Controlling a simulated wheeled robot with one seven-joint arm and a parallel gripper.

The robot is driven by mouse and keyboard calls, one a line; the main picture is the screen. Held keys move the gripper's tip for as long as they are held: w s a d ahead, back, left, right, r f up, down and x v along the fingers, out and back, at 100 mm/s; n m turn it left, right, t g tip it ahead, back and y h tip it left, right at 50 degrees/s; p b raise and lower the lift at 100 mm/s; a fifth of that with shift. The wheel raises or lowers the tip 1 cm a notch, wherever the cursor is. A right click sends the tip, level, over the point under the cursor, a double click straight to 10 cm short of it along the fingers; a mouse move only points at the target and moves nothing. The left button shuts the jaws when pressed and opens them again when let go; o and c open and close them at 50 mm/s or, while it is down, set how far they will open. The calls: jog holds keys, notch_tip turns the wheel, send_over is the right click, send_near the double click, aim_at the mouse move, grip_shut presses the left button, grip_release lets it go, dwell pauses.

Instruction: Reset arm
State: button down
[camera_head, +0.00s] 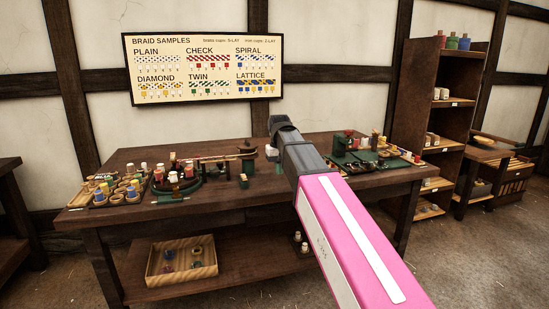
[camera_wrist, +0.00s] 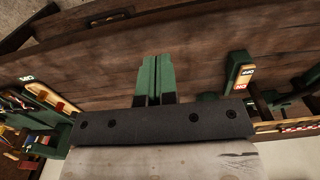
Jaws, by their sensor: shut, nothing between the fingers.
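My arm, with a pink link and a dark grey joint, reaches over the wooden workbench (camera_head: 130,208) in the head view. My gripper (camera_wrist: 156,58) shows in the wrist view as two green fingers side by side, closed together with nothing between them. The dark brown bench top lies beyond the fingertips, and the fingers look apart from any object. In the head view the arm hides part of the bench, and I cannot make out the fingers clearly.
Trays of coloured bobbins (camera_head: 122,190) stand at the bench's left. A green machine (camera_head: 343,142) stands right of my arm. A wooden tray (camera_head: 182,275) lies on the lower shelf. A braid chart (camera_head: 203,68) hangs behind. A tall shelf (camera_head: 420,75) stands at right.

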jog(key=s+d+f+m, duration=0.1)
jog(key=s+d+f, duration=0.4)
jog(key=f, duration=0.6)
jog(key=s+d+f+m, duration=0.1)
jog(key=s+d+f, duration=0.5)
jog(key=f, duration=0.5)
jog(key=s+d+f+m, duration=0.1)
jog(key=s+d+f, duration=0.5)
jog(key=f, duration=0.5)
jog(key=shift+s+d+f, duration=0.15)
jog(key=shift+s+f, duration=0.15)
jog(key=shift+s, duration=0.25)
